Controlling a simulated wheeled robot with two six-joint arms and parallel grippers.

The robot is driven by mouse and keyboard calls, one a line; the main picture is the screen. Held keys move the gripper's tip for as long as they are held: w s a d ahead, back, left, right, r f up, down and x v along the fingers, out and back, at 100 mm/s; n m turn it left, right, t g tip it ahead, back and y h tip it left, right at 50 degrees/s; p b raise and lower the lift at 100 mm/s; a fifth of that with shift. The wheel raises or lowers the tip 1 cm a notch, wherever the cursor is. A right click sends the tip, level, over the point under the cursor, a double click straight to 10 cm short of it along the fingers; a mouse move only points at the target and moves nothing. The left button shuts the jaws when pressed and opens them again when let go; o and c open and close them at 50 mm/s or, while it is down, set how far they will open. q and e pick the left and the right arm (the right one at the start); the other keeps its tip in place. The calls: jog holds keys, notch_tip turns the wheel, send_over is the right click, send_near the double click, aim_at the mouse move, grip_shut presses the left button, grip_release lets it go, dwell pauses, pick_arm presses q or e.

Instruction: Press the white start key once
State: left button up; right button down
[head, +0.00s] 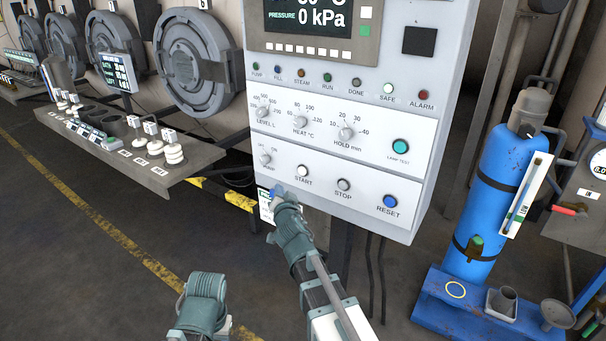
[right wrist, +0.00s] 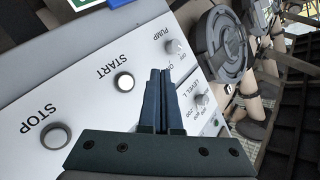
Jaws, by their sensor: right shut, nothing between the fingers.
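The white start key (head: 303,171) is a small round button on the light panel, above the word START. It also shows in the right wrist view (right wrist: 124,82), where nothing covers it. My right gripper (head: 275,191) is just below and left of the key in the head view. In the right wrist view its two dark fingers (right wrist: 160,72) are shut together and empty, pointing at the panel beside the key. I see a gap in the picture between tips and key; whether they touch the panel I cannot tell. My left arm shows at the bottom, but not its fingers.
The grey stop key (head: 344,185) and blue reset key (head: 390,201) lie right of the start key. The pump knob (head: 265,159) is close on its left. A shelf (head: 150,170) with several small items stands left. A blue cylinder (head: 498,185) stands right.

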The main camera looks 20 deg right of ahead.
aim_at(298, 170)
jog(key=shift+d, duration=0.1)
jog(key=shift+w+d, duration=0.9)
jog(key=shift+d, duration=0.25)
jog(key=shift+w+d, duration=0.9)
jog(key=shift+d, duration=0.2)
jog(key=shift+w+d, duration=0.9)
jog(key=shift+d, duration=0.25)
jog(key=shift+w, duration=0.1)
jog(key=shift+w+d, duration=0.2)
jog(key=shift+d, duration=0.15)
jog(key=shift+w+d, duration=0.25)
jog(key=shift+d, duration=0.1)
dwell(0.5)
jog(key=shift+s+a, duration=0.55)
jog(key=shift+a, duration=0.15)
jog(key=shift+s+a, duration=0.8)
jog(key=shift+a, duration=0.2)
jog(key=shift+s+a, duration=0.75)
jog(key=shift+a, duration=0.25)
